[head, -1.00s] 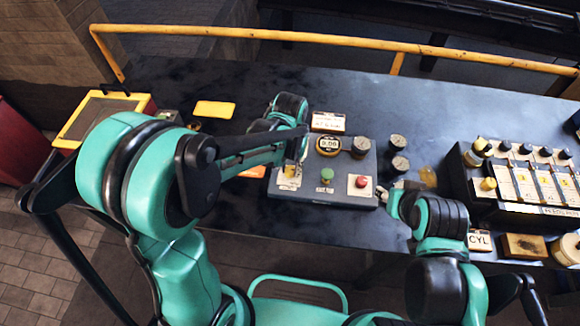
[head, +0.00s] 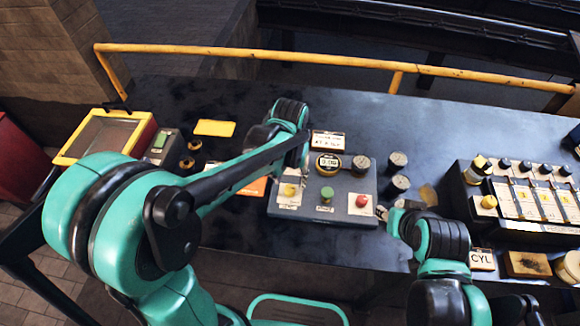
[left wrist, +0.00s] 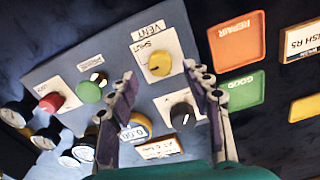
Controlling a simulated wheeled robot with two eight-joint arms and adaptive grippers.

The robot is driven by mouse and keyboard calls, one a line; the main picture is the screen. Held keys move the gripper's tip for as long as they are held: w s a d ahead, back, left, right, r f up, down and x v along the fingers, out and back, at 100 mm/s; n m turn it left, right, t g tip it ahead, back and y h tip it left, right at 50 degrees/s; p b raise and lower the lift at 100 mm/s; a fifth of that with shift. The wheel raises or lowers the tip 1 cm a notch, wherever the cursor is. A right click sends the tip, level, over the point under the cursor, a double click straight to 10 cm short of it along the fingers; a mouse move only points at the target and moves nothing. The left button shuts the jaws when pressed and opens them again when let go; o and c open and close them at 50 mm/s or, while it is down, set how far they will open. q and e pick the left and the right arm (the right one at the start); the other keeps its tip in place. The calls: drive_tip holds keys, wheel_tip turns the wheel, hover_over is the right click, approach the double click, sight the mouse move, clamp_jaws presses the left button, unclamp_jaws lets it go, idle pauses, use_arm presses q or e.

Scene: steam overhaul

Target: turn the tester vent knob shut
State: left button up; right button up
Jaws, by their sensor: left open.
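The tester (head: 345,210) is a grey box on the dark bench. Its yellow vent knob (head: 290,190) sits on a white plate at the box's left. In the left wrist view the knob (left wrist: 159,64) is near the words VENT and SHUT; I cannot tell its exact setting. My left gripper (head: 302,164) is above the tester, behind the knob in the head view. In the left wrist view its open fingers (left wrist: 162,75) appear either side of the knob, with no clear contact. My right gripper (head: 393,212) is by the box's right edge, its jaws too small to judge.
A valve rack (head: 465,205) is farther right.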

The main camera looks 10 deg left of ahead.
sight(288, 190)
use_arm(q)
wheel_tip(288, 190, up, 8)
idle(0.7)
drive_tip(key=s+a+f+n+t+b, duration=0.1)
drive_tip(key=s+a+t, duration=0.6)
drive_tip(key=s+a, duration=0.2)
drive_tip(key=shift+s+a+n, duration=0.15)
drive_tip(key=shift+s+n, duration=0.15)
drive_tip(key=shift+s, duration=0.45)
drive_tip(key=shift+f, duration=0.1)
idle(0.9)
